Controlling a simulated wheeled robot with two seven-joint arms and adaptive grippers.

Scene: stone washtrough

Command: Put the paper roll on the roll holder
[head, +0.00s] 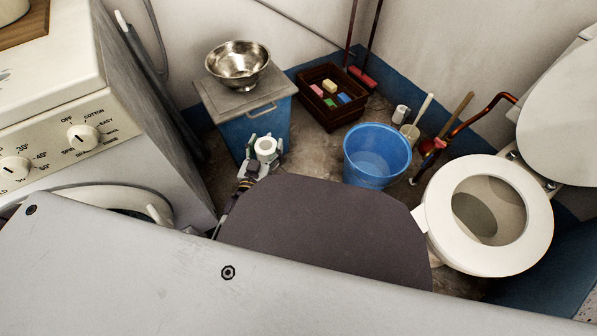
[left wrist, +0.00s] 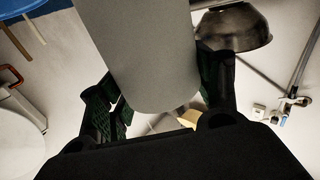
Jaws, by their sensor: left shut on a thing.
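The white paper roll (head: 265,146) is in my left gripper (head: 263,158), in front of the blue cabinet and above the floor. In the left wrist view the roll (left wrist: 150,50) is a large pale cylinder between the green-padded fingers (left wrist: 160,95), which are shut on it. In the head view its open end with the core hole faces up. I cannot make out the roll holder for certain in either view. My right gripper is not in view.
A steel bowl (head: 238,64) stands on the blue cabinet (head: 262,125). A brown crate (head: 327,114), blue bucket (head: 377,152), small white cylinder (head: 400,113), brush (head: 411,130) and toilet (head: 487,260) stand to the right. A washing machine (head: 60,140) is at left. Little floor is clear.

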